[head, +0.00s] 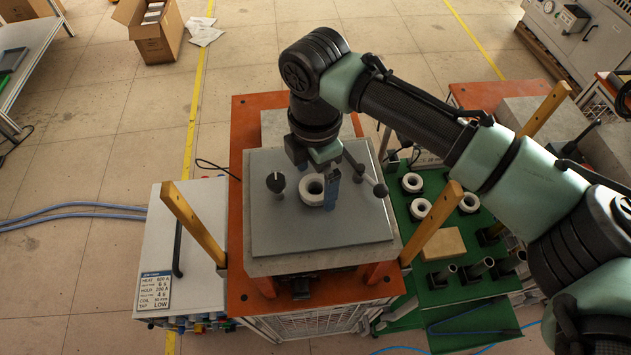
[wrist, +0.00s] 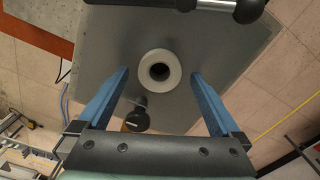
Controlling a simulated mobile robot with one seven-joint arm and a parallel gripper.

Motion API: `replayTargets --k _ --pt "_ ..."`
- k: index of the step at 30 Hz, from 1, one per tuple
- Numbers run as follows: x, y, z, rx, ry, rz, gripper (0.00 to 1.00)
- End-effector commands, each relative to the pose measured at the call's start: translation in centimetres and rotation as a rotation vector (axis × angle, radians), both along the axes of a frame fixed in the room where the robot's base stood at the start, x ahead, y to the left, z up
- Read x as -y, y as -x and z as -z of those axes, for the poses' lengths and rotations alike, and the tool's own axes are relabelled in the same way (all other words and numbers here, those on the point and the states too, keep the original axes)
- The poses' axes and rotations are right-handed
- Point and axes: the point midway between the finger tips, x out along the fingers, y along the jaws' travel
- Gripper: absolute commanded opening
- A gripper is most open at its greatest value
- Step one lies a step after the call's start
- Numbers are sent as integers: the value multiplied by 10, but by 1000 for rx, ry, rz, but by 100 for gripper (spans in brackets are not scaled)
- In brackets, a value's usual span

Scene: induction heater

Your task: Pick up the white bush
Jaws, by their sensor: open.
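The white bush (head: 307,199), a thick white ring with a dark central hole, sits on the grey plate (head: 280,232) of the orange-framed stand. My gripper (head: 329,187) is over the plate by the bush, pointing down. One blue finger shows in the head view, just right of the bush and partly covering its right side. In the wrist view the bush (wrist: 146,70) appears midway between the two blue fingertips (wrist: 160,74), with a gap on each side. My gripper is open and empty. The exact height of the fingertips above the plate is hard to tell.
A black knob (head: 275,182) stands on the plate left of the bush. A lever with black balls (head: 379,190) is close on the right. Wooden posts (head: 193,223) flank the plate. A green rack (head: 440,235) at right holds several more white rings. The plate's front is clear.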

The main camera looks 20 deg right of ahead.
Motion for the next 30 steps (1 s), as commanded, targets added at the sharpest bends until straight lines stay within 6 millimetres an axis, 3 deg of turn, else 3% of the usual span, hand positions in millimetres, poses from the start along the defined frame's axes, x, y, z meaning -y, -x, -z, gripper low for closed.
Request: replayTargets --k 4,11,27,30 --pt "-1 0 12 -1 -1 0 100" --pt "-1 0 14 0 0 0 98" --pt "-1 0 13 0 0 0 1" --pt "-1 0 12 1 0 0 1"
